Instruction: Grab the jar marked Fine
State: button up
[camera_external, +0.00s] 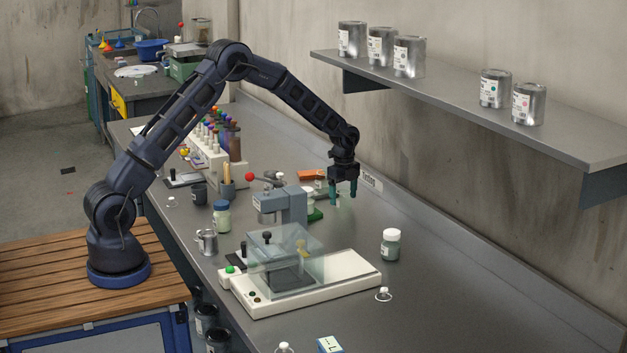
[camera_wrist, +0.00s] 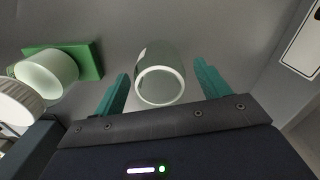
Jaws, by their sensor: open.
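My gripper (camera_external: 343,190) hangs over the back of the bench with its teal fingers apart. In the wrist view, a grey-green jar (camera_wrist: 160,82) with a pale round rim lies between and beyond the open fingers (camera_wrist: 158,75); I cannot tell whether they touch it. No label on it is readable. Left of it are a pale green jar (camera_wrist: 47,75) by a green block (camera_wrist: 90,60) and a ribbed white lid (camera_wrist: 18,102).
A grey stand (camera_external: 292,207) is left of my gripper, and a balance with a clear cover (camera_external: 345,277) is in front. A wall shelf (camera_external: 450,98) with several metal cans is at upper right. The bench right of the white-lidded jar is clear.

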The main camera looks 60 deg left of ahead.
jog(key=c, duration=1.1)
